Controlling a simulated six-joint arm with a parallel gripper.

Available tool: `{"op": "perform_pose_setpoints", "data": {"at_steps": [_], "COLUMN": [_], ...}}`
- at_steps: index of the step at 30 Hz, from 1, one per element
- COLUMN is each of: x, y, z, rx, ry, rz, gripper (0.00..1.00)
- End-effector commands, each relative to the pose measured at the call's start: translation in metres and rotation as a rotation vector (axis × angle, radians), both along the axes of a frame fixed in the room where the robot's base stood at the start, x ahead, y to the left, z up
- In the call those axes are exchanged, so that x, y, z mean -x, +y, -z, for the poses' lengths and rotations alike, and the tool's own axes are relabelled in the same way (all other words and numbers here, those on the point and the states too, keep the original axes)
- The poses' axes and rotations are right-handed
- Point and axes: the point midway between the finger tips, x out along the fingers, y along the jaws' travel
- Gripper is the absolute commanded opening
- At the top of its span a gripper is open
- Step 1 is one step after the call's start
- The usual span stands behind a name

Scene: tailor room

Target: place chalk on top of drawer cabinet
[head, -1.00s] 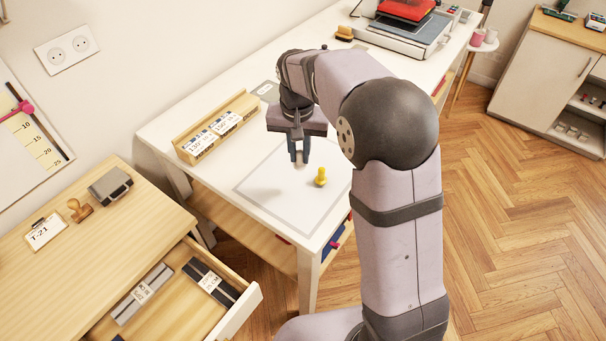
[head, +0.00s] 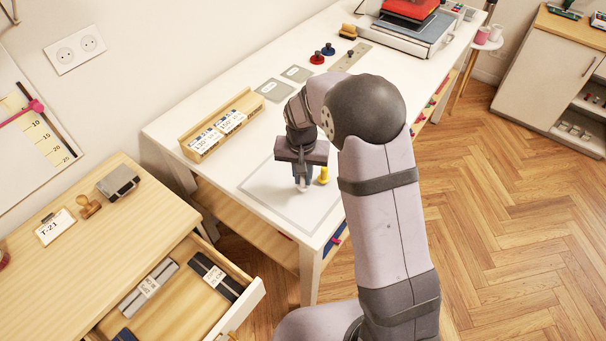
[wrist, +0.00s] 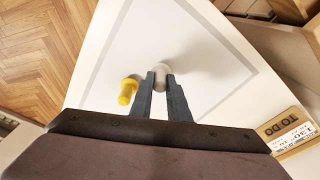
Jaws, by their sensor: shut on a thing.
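My gripper (head: 303,184) is over the marked sheet area on the white table, its fingers pointing down. It is shut on a small whitish piece, which I take for the chalk (wrist: 161,69), at the fingertips in the wrist view. The chalk (head: 302,188) also shows small below the fingers in the head view. Whether it touches the table is unclear. The drawer cabinet (head: 150,185) has a light wooden top and stands at the lower left, with its drawer pulled open.
A yellow knobbed piece (head: 323,175) stands close beside the fingers. A wooden label holder (head: 222,124) is at the table's back edge. On the cabinet top are a T-21 card (head: 55,228), a stamp (head: 89,207) and a grey box (head: 118,183); its front part is bare.

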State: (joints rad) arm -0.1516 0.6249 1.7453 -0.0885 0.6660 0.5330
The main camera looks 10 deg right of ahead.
Motion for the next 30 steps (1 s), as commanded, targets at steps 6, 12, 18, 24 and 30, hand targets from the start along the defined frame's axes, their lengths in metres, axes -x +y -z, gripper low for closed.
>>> {"op": "perform_pose_setpoints", "data": {"at_steps": [6, 12, 18, 24, 30], "x": [-0.0003, -0.0002, -0.0002, -0.0002, -0.0004], "y": [0.0, 0.0001, 0.0002, 0.0001, 0.0003], "z": [0.0039, 0.006, 0.0067, 0.0066, 0.0006], "rx": [0.0, -0.001, -0.001, -0.001, -0.001], "ry": [-0.002, -0.001, -0.001, -0.001, -0.003], "rz": [0.0, 0.0, 0.0, 0.0, 0.0], "gripper": [0.0, 0.0, 0.34, 0.34, 0.34]}}
